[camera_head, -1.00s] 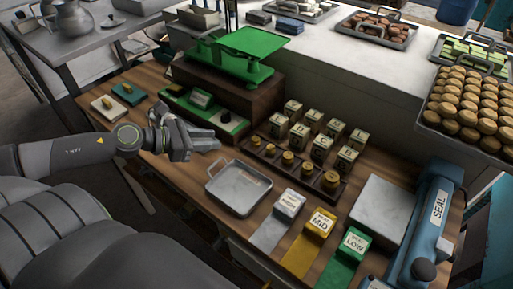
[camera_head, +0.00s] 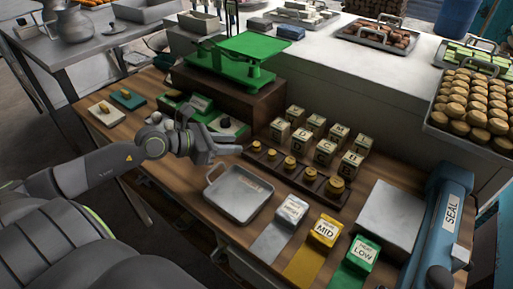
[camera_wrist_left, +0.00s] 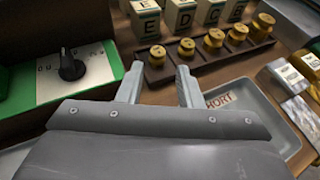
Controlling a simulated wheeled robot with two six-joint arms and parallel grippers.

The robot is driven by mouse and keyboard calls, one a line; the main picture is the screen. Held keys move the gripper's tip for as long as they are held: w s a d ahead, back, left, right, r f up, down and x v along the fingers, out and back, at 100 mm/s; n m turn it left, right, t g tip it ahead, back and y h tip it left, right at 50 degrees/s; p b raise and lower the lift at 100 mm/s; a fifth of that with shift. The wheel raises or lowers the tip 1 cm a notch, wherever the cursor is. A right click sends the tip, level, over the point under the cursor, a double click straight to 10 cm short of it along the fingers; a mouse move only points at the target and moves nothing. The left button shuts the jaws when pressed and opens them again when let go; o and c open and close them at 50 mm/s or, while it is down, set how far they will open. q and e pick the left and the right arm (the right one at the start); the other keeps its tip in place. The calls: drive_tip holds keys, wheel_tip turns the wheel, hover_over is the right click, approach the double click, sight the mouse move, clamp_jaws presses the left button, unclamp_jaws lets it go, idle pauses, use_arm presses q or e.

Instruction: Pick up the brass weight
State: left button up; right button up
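Several brass weights of graded size stand in a row in a dark wooden rack (camera_head: 300,182); the smallest weight (camera_head: 257,147) is at the left end and the largest weight (camera_head: 336,186) at the right end. My left gripper (camera_head: 230,151) is just left of the small end of the rack, apart from it. In the left wrist view, its two fingers (camera_wrist_left: 160,84) are spread with nothing between them. Beyond them there, the smallest weight (camera_wrist_left: 158,52) and its neighbour (camera_wrist_left: 186,47) are clear. My right gripper is out of view.
A shallow metal tray (camera_head: 240,194) lies in front of the rack. Several lettered blocks (camera_head: 316,126) stand behind it. A green scale (camera_head: 240,52) on a wooden box and a dial panel (camera_head: 228,125) are close behind my gripper. Label stands (camera_head: 325,232) are at the right front.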

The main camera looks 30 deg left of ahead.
sight(254, 144)
use_arm(q)
drive_tip(key=shift+p+x, duration=0.65)
drive_tip(key=shift+x, duration=3.1)
drive_tip(key=shift+a+f, duration=0.15)
drive_tip(key=shift+a, duration=0.05)
clamp_jaws()
